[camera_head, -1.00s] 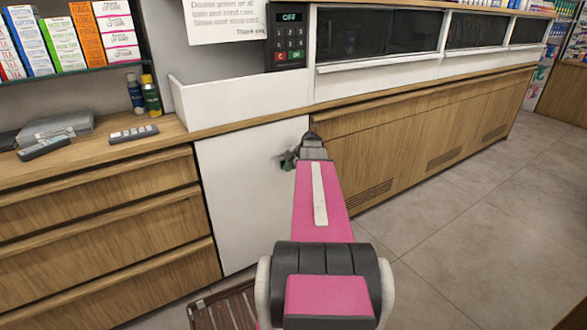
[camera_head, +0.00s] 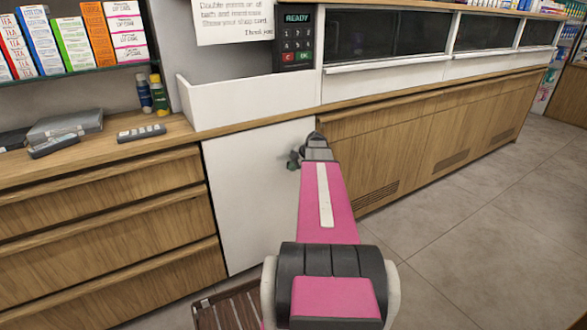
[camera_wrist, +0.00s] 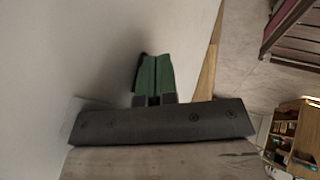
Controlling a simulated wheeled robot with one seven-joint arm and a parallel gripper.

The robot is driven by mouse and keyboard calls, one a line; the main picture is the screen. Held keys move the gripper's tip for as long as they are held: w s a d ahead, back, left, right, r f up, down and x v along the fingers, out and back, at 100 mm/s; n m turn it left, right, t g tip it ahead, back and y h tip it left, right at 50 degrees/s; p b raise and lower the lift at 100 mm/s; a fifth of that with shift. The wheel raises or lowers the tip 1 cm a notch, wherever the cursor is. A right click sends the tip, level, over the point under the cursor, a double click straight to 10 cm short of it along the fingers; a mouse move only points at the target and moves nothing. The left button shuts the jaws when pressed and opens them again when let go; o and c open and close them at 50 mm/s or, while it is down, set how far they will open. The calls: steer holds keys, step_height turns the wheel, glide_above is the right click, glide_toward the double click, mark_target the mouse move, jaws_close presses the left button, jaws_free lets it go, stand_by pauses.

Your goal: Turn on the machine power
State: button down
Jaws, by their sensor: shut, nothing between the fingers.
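The machine is a dark keypad panel (camera_head: 297,38) on the wall above the counter, with a small screen (camera_head: 297,18) that reads READY in green. Below the screen are rows of number keys, a red key (camera_head: 289,57) and a green key (camera_head: 306,56). My gripper (camera_head: 293,160) is well below the panel, in front of the white cabinet front, and mostly hidden by my wrist in the head view. In the wrist view, its green fingers (camera_wrist: 154,80) are together with nothing between them, near a pale surface. The panel is not in the wrist view.
A wooden counter (camera_head: 90,150) with drawers is at the left, holding a card terminal (camera_head: 141,133), a grey box (camera_head: 65,126) and small bottles. A white ledge (camera_head: 250,100) juts out below the panel. Wooden cabinets (camera_head: 430,140) run right. The tiled floor (camera_head: 480,240) is clear.

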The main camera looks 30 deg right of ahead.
steer(key=shift+w+r, duration=0.15)
steer(key=shift+r, duration=0.6)
